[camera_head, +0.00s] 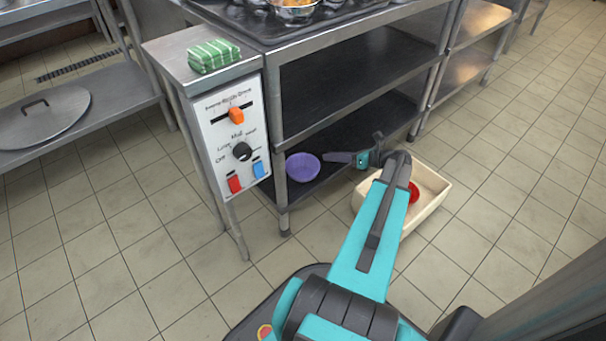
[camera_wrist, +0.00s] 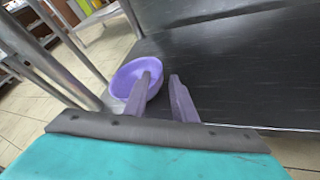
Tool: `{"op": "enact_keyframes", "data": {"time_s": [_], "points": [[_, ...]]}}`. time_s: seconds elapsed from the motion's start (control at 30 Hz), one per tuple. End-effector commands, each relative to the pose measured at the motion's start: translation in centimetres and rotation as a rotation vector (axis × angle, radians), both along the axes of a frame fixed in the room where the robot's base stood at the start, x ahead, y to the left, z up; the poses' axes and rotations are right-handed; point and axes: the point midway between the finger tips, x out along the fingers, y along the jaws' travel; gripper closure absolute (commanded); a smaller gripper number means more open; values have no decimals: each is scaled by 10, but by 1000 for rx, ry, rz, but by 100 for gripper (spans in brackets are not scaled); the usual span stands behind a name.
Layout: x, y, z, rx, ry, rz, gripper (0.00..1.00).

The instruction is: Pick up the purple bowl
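The purple bowl (camera_head: 303,167) stands upright on the dark lower shelf of the steel rack, near its left front leg. It also shows in the wrist view (camera_wrist: 127,78), just beyond my fingers. My gripper (camera_head: 332,157) reaches in over the lower shelf from the right, its tips close to the bowl's right side. In the wrist view my gripper (camera_wrist: 161,78) has its two fingers apart with a gap between them. The left finger overlaps the bowl's right part in the picture; I cannot tell whether it touches.
A cream crate (camera_head: 435,196) with a red item (camera_head: 413,192) sits on the floor beneath my arm. A control panel (camera_head: 232,134) and rack legs stand left of the bowl. A middle shelf (camera_head: 350,75) lies above.

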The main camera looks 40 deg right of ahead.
Motion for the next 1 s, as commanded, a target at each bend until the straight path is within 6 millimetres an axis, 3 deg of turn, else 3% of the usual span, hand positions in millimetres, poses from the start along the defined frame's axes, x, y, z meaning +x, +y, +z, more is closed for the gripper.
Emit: {"op": "enact_keyframes", "data": {"time_s": [0.23, 0.73, 1.0], "points": [[23, 8, -10, 0, -1, 1, 76], [28, 10, -11, 0, 0, 2, 76], [44, 14, -21, 0, 0, 2, 76]]}}
